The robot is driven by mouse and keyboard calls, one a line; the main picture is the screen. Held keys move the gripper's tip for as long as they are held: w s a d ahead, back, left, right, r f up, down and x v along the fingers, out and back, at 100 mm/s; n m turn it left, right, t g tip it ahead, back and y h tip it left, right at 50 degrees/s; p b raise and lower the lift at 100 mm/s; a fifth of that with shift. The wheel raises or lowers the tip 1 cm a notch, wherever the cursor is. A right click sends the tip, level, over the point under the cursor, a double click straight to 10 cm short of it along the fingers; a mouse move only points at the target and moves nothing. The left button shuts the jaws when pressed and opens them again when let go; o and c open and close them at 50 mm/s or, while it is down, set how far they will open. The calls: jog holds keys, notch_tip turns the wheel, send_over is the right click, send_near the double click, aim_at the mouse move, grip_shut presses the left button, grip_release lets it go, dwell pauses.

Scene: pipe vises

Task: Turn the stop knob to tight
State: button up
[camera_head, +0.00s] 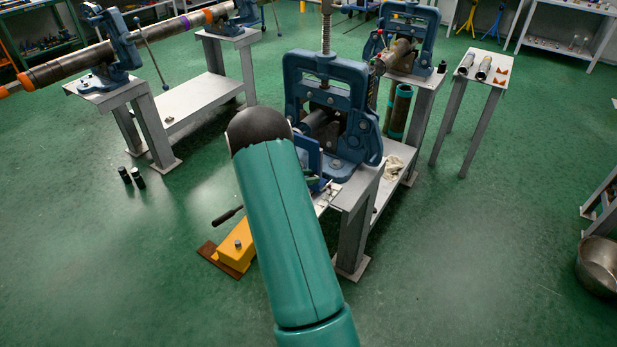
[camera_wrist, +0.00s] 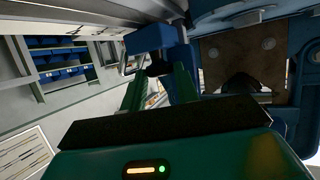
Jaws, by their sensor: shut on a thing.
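The near blue pipe vise (camera_head: 326,85) stands on a grey steel bench in the head view, right behind my green arm. In the wrist view its blue frame (camera_wrist: 300,70) fills the right side. A blue block (camera_wrist: 150,38) sticks out just past my fingers. My gripper (camera_wrist: 160,76) has its two green fingers close together, shut on a small dark part (camera_wrist: 157,68) below the block, which I take for the stop knob. The fingers and the dark wrist edge hide most of it. In the head view my arm hides the gripper and the knob. The knob's turn angle cannot be read.
A yellow foot pedal (camera_head: 236,243) stands on the floor left of my arm. A second vise bench with a long pipe (camera_head: 75,65) is at upper left. A small side table (camera_head: 482,70) stands at right. Green floor is open at right and front left.

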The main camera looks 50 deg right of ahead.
aim_at(319, 186)
jog(key=o, duration=0.9)
jog(key=shift+f, duration=0.1)
jog(key=shift+s+n+t, duration=0.2)
jog(key=shift+n+t, duration=0.3)
jog(key=shift+t, duration=0.1)
jog(key=n+t, duration=0.3)
jog(key=t, duration=0.1)
jog(key=shift+s+n, duration=0.4)
jog(key=shift+s+d+n+t+y, duration=0.1)
jog(key=shift+s+n+t+y, duration=0.15)
jog(key=shift+n+t, duration=0.8)
jog(key=shift+s+d+n+t+y, duration=0.1)
jog(key=shift+s+n+t+y, duration=0.1)
jog(key=shift+n+t, duration=0.85)
jog(key=shift+s+d+n+t+y, duration=0.2)
jog(key=shift+n+t+y, duration=0.7)
jog(key=shift+n+t, duration=0.3)
jog(key=shift+s+d+n+t+y, duration=0.1)
jog(key=shift+s+n+t+y, duration=0.05)
jog(key=shift+n+t+y, duration=0.9)
jog(key=shift+s+d+n+t+y, duration=0.1)
jog(key=shift+d+n+t+y, duration=0.05)
jog(key=shift+n+t+y, duration=0.75)
jog(key=shift+s+d+n+t+y, duration=0.1)
jog(key=shift+n+t+y, duration=0.55)
jog(key=shift+n+y, duration=0.35)
